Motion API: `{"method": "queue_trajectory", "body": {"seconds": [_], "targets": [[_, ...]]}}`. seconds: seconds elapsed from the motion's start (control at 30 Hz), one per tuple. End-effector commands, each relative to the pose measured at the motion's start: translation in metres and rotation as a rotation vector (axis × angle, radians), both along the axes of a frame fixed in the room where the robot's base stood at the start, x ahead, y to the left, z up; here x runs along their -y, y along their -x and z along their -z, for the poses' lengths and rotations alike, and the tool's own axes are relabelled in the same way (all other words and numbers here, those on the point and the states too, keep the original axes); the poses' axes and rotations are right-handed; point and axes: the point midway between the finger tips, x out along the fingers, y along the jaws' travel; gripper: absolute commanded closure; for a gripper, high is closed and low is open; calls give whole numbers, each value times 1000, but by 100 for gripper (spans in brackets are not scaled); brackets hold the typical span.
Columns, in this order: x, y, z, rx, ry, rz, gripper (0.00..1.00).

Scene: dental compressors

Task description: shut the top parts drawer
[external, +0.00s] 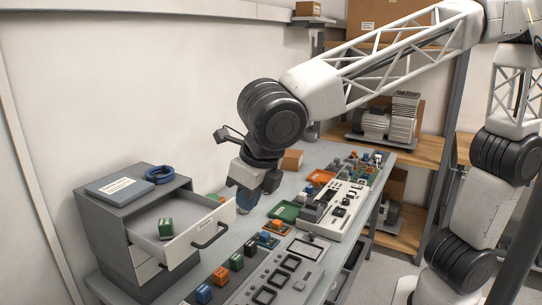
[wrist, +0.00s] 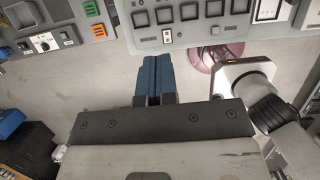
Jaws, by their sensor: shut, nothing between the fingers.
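The grey drawer cabinet (external: 110,232) stands at the left end of the bench. Its top parts drawer (external: 205,238) is pulled out, with a pale front and a dark handle (external: 210,233). A green block (external: 166,228) sits inside the drawer. My gripper (external: 244,205) points down just right of the drawer front's far end. Whether it touches the front cannot be told. In the wrist view its blue fingers (wrist: 152,78) are together with nothing between them. The drawer cannot be made out in the wrist view.
A grey box (external: 118,188) and a blue coil (external: 160,175) lie on the cabinet. Several coloured blocks (external: 220,275) line the bench before the drawer, beside a control panel (external: 280,275). The panel also shows in the wrist view (wrist: 190,22).

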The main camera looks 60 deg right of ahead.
Motion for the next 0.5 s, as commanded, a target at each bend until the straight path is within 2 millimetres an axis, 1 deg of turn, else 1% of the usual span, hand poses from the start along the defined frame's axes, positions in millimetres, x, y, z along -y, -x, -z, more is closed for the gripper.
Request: {"method": "queue_trajectory", "body": {"seconds": [0.17, 0.27, 0.5], "targets": [[0, -2, 8, -2, 2, 1, 100], [0, -5, 17, -2, 1, 1, 100], [0, -14, 46, -2, 1, 2, 100]]}}
